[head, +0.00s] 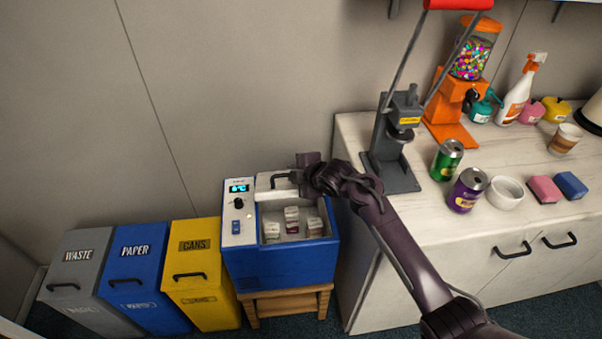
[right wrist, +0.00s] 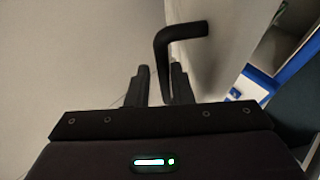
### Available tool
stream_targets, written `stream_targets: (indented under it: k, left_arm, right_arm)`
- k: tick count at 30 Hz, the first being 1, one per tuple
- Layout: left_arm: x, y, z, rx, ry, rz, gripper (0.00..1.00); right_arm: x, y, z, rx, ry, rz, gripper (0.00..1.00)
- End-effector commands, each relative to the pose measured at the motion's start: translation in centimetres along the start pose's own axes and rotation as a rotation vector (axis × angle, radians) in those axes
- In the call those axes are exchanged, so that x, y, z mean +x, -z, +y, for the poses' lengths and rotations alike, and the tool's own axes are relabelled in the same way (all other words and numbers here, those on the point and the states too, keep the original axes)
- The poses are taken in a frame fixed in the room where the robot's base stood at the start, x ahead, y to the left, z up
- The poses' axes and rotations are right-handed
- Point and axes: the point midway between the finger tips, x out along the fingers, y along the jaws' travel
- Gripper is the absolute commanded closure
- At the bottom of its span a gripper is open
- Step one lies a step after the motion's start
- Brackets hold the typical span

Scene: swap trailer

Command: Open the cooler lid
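The blue cooler (head: 283,262) stands on a small wooden stool. Its white lid (head: 270,188) is raised at the back, so the inside shows with several small cartons (head: 291,220) in it. My right gripper (head: 299,178) is at the lid's black handle (head: 281,178). In the right wrist view the bent black handle (right wrist: 182,33) runs down between the fingers of my right gripper (right wrist: 162,88), which stand close on both sides of it. The fingertips' contact is partly hidden. My left gripper is not in view.
Waste, paper and cans bins (head: 197,262) stand left of the cooler. A counter (head: 450,215) on the right holds cans, a bowl, sponges, a press and a gumball machine (head: 455,100). The wall is close behind the cooler.

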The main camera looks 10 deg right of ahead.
Motion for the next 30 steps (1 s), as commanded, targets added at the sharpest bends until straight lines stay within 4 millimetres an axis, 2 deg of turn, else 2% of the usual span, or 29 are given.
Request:
stream_targets:
  k: [6,12,17,30]
  left_arm:
    - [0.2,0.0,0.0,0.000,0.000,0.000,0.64]
    - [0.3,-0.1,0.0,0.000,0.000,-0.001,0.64]
    - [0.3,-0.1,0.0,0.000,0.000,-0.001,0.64]
    - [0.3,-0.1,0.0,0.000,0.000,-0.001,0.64]
  right_arm:
    - [-3.5,-0.1,0.1,-0.003,-0.004,-0.002,0.81]
    - [-5.9,0.0,0.1,-0.003,-0.003,0.000,0.81]
    - [-6.5,-0.1,0.0,-0.001,-0.001,-0.001,0.81]
    - [-6.5,0.0,0.0,0.000,-0.001,-0.002,0.81]
